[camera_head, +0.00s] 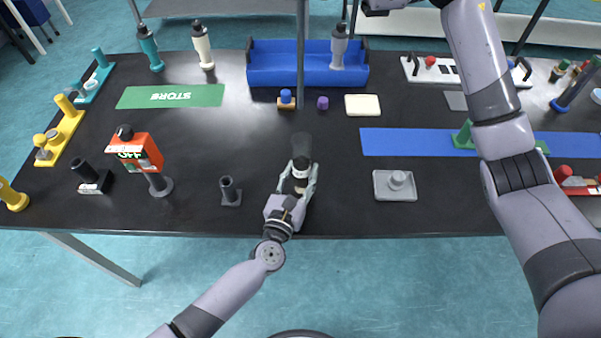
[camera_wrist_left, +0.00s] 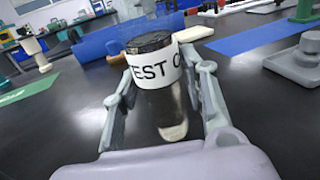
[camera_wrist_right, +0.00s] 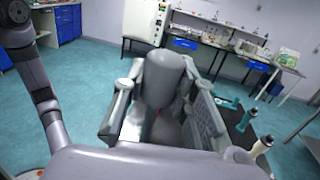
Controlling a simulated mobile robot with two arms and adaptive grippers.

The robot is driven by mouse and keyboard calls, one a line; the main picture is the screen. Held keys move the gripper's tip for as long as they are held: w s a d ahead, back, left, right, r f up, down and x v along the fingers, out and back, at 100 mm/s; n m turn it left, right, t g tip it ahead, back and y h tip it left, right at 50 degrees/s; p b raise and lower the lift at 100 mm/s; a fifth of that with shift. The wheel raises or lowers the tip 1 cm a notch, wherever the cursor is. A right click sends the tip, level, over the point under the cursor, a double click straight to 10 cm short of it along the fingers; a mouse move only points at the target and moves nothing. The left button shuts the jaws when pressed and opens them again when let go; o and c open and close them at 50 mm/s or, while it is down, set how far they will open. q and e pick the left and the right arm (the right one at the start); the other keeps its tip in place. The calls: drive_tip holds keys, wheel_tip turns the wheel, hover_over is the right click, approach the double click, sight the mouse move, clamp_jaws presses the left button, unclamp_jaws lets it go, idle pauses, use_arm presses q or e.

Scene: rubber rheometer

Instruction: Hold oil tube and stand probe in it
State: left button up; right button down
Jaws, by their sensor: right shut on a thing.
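The oil tube (camera_head: 302,148) is dark with a white band; the band reads "TEST O" in the left wrist view (camera_wrist_left: 152,68). It stands upright near the front edge of the black table. My left gripper (camera_head: 299,178) has one finger on each side of the tube. The fingers look spread, with narrow gaps beside it. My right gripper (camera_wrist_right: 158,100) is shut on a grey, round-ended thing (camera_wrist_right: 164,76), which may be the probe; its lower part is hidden. In the head view the right arm reaches up past the top edge.
A grey handled piece (camera_head: 339,46) stands at the blue tray (camera_head: 275,79), with teal (camera_head: 149,48) and white (camera_head: 202,45) ones to its left.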

use_arm(q)
drive_tip(key=c, duration=0.8)
use_arm(e)
wheel_tip(320, 180, down, 24)
idle(1.4)
drive_tip(key=shift+f, duration=0.1)
drive_tip(key=c, duration=1.2)
unclamp_jaws()
drive_tip(key=shift+d, duration=0.1)
